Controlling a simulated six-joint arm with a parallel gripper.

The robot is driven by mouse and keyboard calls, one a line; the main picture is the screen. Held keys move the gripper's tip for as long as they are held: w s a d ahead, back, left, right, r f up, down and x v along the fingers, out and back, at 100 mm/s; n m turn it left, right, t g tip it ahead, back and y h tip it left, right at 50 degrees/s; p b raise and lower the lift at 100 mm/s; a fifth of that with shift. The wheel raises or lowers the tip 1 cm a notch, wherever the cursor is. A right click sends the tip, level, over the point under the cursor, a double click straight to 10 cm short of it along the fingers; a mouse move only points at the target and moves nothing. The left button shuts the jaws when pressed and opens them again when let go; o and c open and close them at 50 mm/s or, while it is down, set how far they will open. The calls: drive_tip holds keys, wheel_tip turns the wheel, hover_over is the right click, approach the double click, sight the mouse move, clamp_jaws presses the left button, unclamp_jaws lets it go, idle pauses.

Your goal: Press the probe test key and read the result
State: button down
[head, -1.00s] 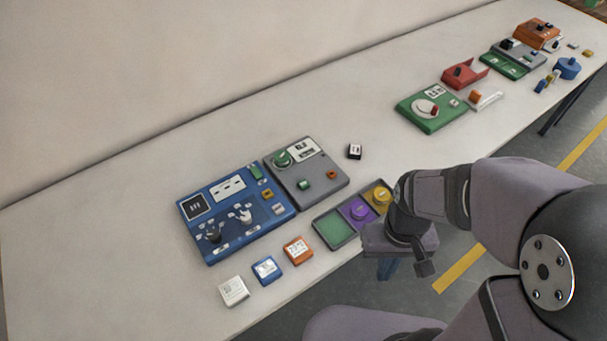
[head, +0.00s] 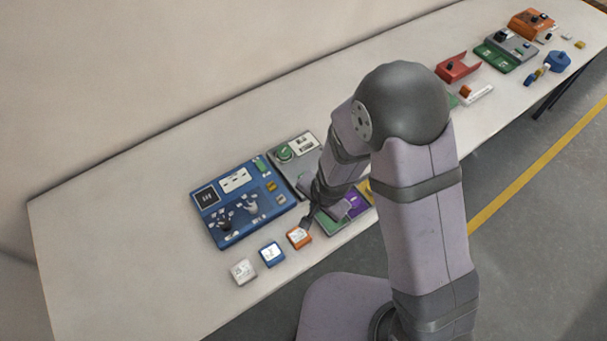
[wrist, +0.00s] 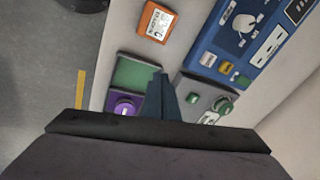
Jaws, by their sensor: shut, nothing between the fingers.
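The blue panel (head: 258,217) lies on the table with a dark screen (head: 207,197), a white socket plate, a dark and a white knob-like part, and small green, yellow and grey keys. I cannot read which one is the probe test key, and the screen's result is too small to read. My gripper (wrist: 159,82) is shut and empty, above the area between the green tray compartment and the grey panel (wrist: 182,82).
The tray's green (wrist: 137,74) and purple (wrist: 108,98) compartments lie beside the grey panel, which carries a green knob (head: 284,153). Orange (head: 299,237), blue (head: 271,253) and white (head: 243,270) blocks stand along the front edge. The table's left end is clear.

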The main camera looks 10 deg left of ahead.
drive_tip(key=w+a+r+m+t+y, duration=0.1)
drive_tip(key=w+a+r+m+t, duration=0.1)
drive_tip(key=w+m, duration=0.3)
drive_tip(key=w+a+r+m+t+y, duration=0.1)
drive_tip(key=w+a+r+m+t, duration=0.2)
drive_tip(key=m, duration=0.7)
drive_tip(key=w+r, duration=0.2)
drive_tip(key=w, duration=0.1)
drive_tip(key=shift+w+m+t+y, duration=0.15)
drive_tip(key=shift+m+t+y, duration=0.15)
drive_tip(key=shift+m, duration=0.1)
wheel_tip(320, 180, down, 7)
drive_tip(key=b, duration=0.5)
drive_tip(key=shift+f+b, duration=0.2)
drive_tip(key=shift+b, duration=0.15)
drive_tip(key=shift+f+b, duration=0.65)
drive_tip(key=shift+f, duration=0.1)
idle(0.5)
drive_tip(key=shift+f+b, duration=0.35)
drive_tip(key=shift+b, duration=0.15)
